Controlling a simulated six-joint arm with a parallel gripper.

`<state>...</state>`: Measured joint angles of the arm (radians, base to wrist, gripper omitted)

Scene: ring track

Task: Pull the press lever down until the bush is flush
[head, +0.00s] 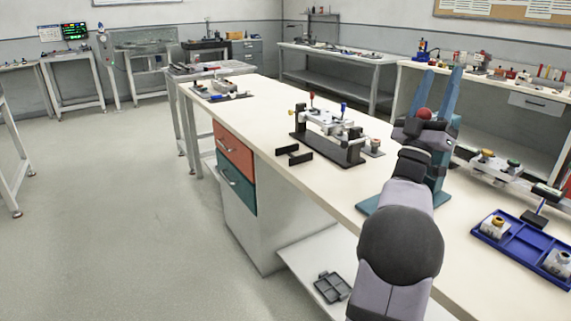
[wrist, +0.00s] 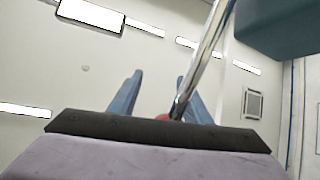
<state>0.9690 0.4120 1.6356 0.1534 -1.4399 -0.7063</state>
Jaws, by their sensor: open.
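The press is teal, with its base (head: 372,204) on the bench and its body partly behind my arm in the head view. In the wrist view a teal block of it (wrist: 285,28) is at top right. The chrome lever (wrist: 205,55) slopes down from there to a red knob (wrist: 163,117), which also shows in the head view (head: 424,114). My gripper (head: 443,70) is open, its blue fingers pointing up. In the wrist view my gripper (wrist: 159,76) has the knob low between its fingers; I cannot tell whether they touch. The bush is hidden.
A black fixture (head: 328,148) stands left of the press, with dark brackets (head: 293,154) beside it. A blue tray (head: 492,226) with metal parts lies to the right, near another fixture (head: 495,172).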

